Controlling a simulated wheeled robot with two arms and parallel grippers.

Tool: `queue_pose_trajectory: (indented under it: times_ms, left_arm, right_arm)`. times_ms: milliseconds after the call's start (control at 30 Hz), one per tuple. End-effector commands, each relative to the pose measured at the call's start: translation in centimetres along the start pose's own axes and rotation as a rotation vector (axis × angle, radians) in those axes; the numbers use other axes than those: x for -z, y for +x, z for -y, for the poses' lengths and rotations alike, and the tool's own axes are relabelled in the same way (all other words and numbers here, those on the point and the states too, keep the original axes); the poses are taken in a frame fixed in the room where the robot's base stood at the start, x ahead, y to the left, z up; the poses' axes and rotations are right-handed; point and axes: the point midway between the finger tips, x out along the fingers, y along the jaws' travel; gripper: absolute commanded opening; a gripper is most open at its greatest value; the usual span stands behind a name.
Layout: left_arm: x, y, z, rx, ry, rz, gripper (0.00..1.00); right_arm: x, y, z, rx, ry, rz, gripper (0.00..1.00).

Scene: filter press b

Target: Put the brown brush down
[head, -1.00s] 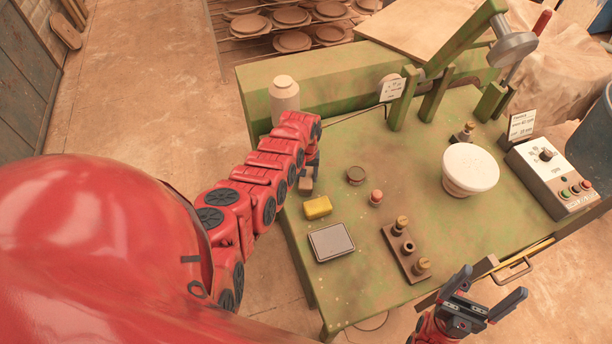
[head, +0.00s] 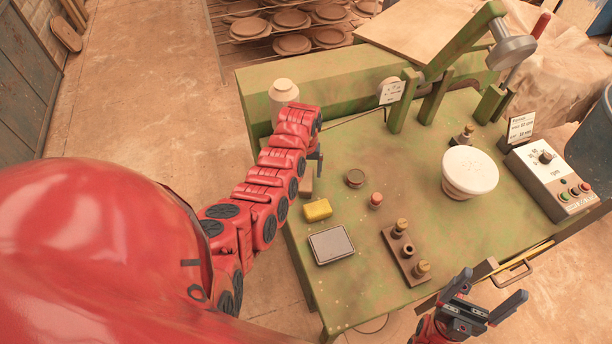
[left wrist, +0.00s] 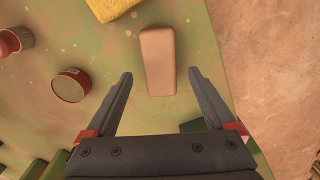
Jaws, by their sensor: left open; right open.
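The brown brush (head: 306,185) lies on the green table near its left edge, behind the yellow sponge, partly hidden by my left arm. In the left wrist view it is a plain tan block (left wrist: 158,62). My left gripper (head: 317,165) is open just behind the brush in the head view. In the left wrist view its two fingers stand apart either side of the brush's near end, with clear gaps and no contact visible. My right gripper (head: 494,286) is open and empty by the table's front edge.
Near the brush are a yellow sponge (head: 317,210), a grey tray (head: 331,246), a dark round tin (head: 355,178) and a small reddish pot (head: 376,200). A pale bottle (head: 284,96) stands behind my left gripper.

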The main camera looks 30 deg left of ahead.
Motion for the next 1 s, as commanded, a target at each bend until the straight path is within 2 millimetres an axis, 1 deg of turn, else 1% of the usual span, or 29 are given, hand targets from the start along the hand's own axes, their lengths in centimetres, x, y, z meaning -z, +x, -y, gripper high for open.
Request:
queue_pose_trajectory:
  times_ms: [33,167,333,400,500,633,1000]
  left_arm:
    - [0.1,-0.4,-0.1,-0.002,-0.001,-0.005,0.89]
    - [0.0,-2.0,-0.1,-0.003,-0.001,-0.003,0.89]
    - [-0.1,-4.6,-0.1,-0.002,-0.001,-0.002,0.89]
    - [-0.1,-6.2,0.0,-0.002,-0.001,-0.001,0.89]
    - [0.0,-7.2,-0.1,-0.003,0.0,-0.003,0.89]
    - [-0.1,-7.8,0.0,-0.002,0.0,0.001,0.89]
    - [-0.1,-7.8,0.0,-0.001,0.0,0.002,0.89]
  right_arm:
    - [-0.1,-0.5,0.0,0.0,0.0,0.0,0.89]
    - [-0.2,-1.2,0.1,0.0,0.0,0.0,0.89]
    - [-0.4,-2.1,0.1,0.0,0.0,0.0,0.89]
    - [-0.3,-1.7,0.1,0.0,0.0,0.0,0.89]
    - [-0.3,-1.6,0.1,0.0,0.0,0.0,0.89]
    - [-0.3,-1.6,0.1,0.0,0.0,0.0,0.89]
    - [-0.3,-1.6,0.1,0.0,0.0,0.0,0.89]
